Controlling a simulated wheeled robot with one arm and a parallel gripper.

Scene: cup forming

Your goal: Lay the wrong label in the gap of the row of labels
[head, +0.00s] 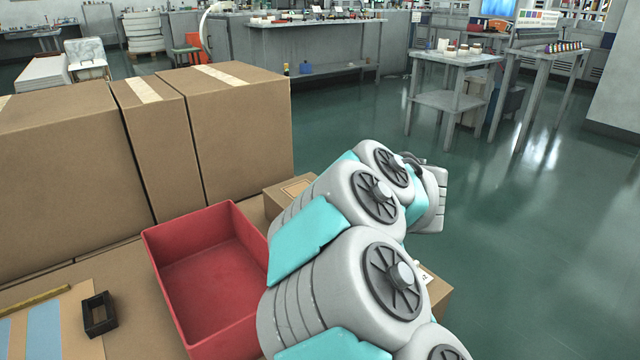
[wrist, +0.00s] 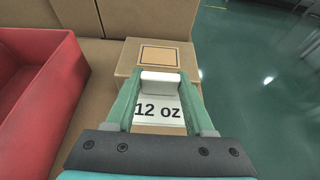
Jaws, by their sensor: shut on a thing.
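My gripper (wrist: 160,84) shows in the wrist view with its two green fingers closed on the white raised block of a label (wrist: 158,108). The label is a white card printed "12 oz". It lies between the fingers, above a cardboard box; I cannot tell whether it touches the box. In the head view my own arm hides the gripper and most of the label. I cannot make out a row of labels or a gap in either view.
A cardboard box (wrist: 127,58) with a dark square outline on top lies under my gripper. An empty red bin (head: 215,270) stands left of my arm. Tall cartons (head: 235,125) line the back. A black frame (head: 99,314) lies at lower left. Open floor is right.

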